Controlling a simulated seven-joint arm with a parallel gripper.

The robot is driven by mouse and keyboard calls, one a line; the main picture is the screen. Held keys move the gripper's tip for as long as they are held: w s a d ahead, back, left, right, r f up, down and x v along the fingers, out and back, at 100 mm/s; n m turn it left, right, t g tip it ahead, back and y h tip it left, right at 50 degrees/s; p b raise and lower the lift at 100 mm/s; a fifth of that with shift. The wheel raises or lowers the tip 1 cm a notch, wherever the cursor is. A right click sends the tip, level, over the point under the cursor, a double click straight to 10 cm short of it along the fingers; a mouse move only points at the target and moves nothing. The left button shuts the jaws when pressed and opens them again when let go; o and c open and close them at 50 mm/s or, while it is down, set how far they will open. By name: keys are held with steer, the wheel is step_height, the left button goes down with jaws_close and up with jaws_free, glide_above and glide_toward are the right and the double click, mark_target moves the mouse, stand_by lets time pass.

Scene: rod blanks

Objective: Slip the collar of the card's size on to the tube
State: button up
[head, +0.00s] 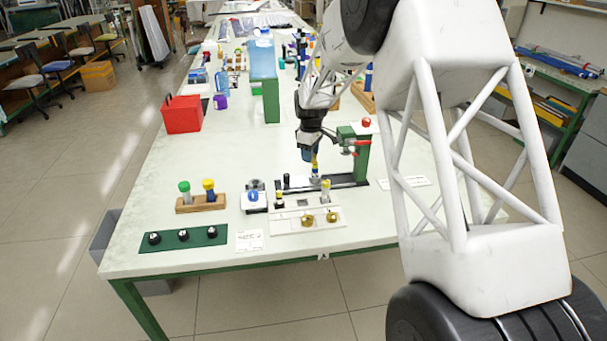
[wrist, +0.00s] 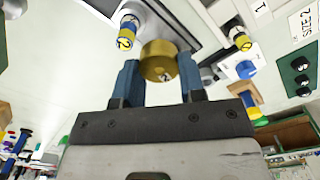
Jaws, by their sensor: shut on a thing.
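My gripper (wrist: 160,88) is shut on a brass collar (wrist: 159,62) marked with a 2, held between its blue fingers. In the head view my gripper (head: 314,158) is over the middle of the table, beside a green stand (head: 362,160). A small blue piece (head: 315,171) shows just below the fingers; I cannot tell whether it is the tube or touches the collar. The size card (head: 249,240) lies at the table's front, and in the wrist view the card (wrist: 304,20) reads SIZE 2. A banded yellow and blue piece (wrist: 127,38) stands beside the collar.
Two brass rings (head: 308,220) (head: 331,217) lie on a white tray (head: 290,226). A wooden rack (head: 200,204) holds green-capped and yellow-capped pieces. A green mat (head: 165,241) carries black knobs. A red box (head: 182,114) stands farther back. The table's left side is mostly clear.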

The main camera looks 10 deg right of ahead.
mark_target(314, 157)
steer(key=w+d, duration=0.1)
steer(key=w, duration=0.1)
steer(key=w+d+r, duration=0.1)
steer(key=w, duration=0.1)
steer(key=shift+d, duration=0.2)
stand_by(0.3)
steer(key=shift+f, duration=2.1)
steer(key=shift+f, duration=0.8)
stand_by(2.5)
steer(key=o, duration=1.3)
steer(key=shift+r, duration=0.2)
